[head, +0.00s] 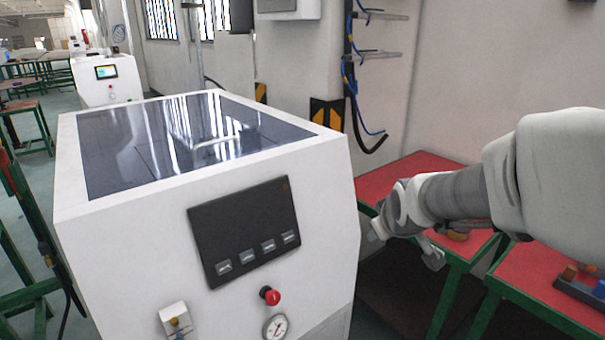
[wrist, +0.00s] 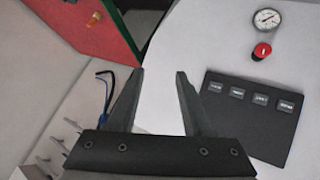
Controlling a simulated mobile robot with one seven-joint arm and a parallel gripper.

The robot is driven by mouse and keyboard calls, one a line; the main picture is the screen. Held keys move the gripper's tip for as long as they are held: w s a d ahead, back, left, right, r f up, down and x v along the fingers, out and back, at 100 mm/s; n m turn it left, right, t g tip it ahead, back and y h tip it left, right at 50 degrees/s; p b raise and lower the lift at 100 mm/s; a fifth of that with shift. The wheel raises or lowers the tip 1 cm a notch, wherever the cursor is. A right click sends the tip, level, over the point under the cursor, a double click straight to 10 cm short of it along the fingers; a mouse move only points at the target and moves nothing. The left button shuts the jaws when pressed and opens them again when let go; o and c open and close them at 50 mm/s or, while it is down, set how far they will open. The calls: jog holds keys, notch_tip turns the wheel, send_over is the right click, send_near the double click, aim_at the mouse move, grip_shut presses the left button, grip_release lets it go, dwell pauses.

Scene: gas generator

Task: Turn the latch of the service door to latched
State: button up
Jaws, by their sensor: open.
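The white gas generator (head: 120,245) stands at left and centre in the head view, with a dark glossy top. Its white body (wrist: 195,38) also shows in the wrist view. I cannot make out the service door or its latch in either view. I cannot tell how far the fingertips are from the generator's side.
The generator's front has a black button panel (head: 243,229), a red knob (head: 271,297), a gauge (head: 276,327) and a small white fitting (head: 174,320). Red-topped green tables (head: 400,174) stand behind and right of my gripper. Blue hoses (head: 352,85) hang on the wall.

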jog(key=w+d+f+n+t+b, duration=0.1)
jog(key=w+f+n+b, duration=0.35)
jog(key=f, duration=0.75)
jog(key=w+d+f+n+t+y+b, duration=0.1)
jog(key=w+d+f+n+t, duration=0.1)
jog(key=w+f, duration=0.75)
jog(key=w+d+f+n+t+b, duration=0.1)
jog(key=w+f+n+b, duration=0.2)
jog(key=f, duration=1.2)
jog(key=s+a+f+n+t+y+b, duration=0.1)
jog(key=s+f+n+b, duration=0.15)
jog(key=f, duration=0.75)
jog(key=s+a+f+n+t+y+b, duration=0.15)
jog(key=s+f, duration=0.25)
jog(key=f, duration=0.6)
jog(key=s+a+f+n+t+y+b, duration=0.2)
jog(key=s+f+b, duration=0.1)
jog(key=s+f, duration=1)
jog(key=shift+h, duration=0.25)
jog(key=b+x, duration=0.2)
jog(key=x, duration=0.3)
jog(key=r+b+x, duration=0.1)
jog(key=b+x, duration=0.1)
jog(key=x, duration=0.3)
jog(key=r+b+x, duration=0.1)
jog(key=b+x, duration=0.2)
jog(key=x, duration=0.3)
jog(key=shift+a, duration=0.15)
